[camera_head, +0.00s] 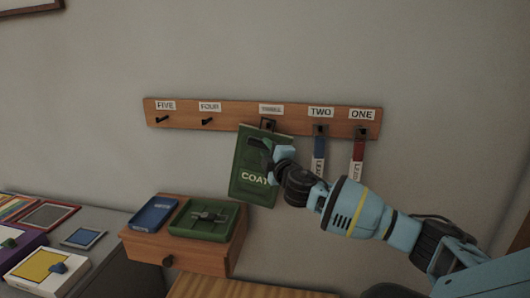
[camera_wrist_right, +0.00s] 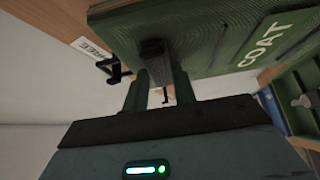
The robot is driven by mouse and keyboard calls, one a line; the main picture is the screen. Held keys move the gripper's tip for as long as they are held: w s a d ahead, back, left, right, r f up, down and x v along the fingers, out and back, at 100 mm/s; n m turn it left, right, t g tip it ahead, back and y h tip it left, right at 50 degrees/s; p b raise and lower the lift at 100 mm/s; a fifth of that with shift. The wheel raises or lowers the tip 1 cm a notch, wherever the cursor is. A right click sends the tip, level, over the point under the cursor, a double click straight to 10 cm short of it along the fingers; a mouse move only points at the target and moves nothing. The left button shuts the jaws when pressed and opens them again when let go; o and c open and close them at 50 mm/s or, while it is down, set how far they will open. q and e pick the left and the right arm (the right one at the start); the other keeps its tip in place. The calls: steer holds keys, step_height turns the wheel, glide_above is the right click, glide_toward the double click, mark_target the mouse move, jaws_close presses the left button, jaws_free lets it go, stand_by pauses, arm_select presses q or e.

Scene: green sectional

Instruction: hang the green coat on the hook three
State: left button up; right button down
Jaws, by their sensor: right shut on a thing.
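The green coat (camera_head: 248,190) is a flat green panel with a white COAT label. It hangs slightly tilted just below and in front of the rack, its top at the THREE label (camera_head: 271,110). My right gripper (camera_head: 272,152) is shut on the coat's front. In the wrist view the gripper (camera_wrist_right: 162,88) has its two fingers around a dark block on the coat (camera_wrist_right: 215,30). The black hook three (camera_wrist_right: 115,70) shows beside the coat's edge there. I cannot tell whether the coat's top touches or sits on the hook. My left gripper is not in view.
The wooden rack (camera_head: 235,117) has empty hooks FIVE (camera_head: 161,119) and FOUR (camera_head: 207,121). A blue leash (camera_head: 319,148) and a red leash (camera_head: 358,152) hang at TWO and ONE. Below stands a wooden drawer box (camera_head: 180,249) with a blue tray (camera_head: 153,213) and green tray (camera_head: 203,219).

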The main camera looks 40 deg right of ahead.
steer(key=shift+w+d+f, duration=0.25)
steer(key=shift+f, duration=0.1)
stand_by(0.6)
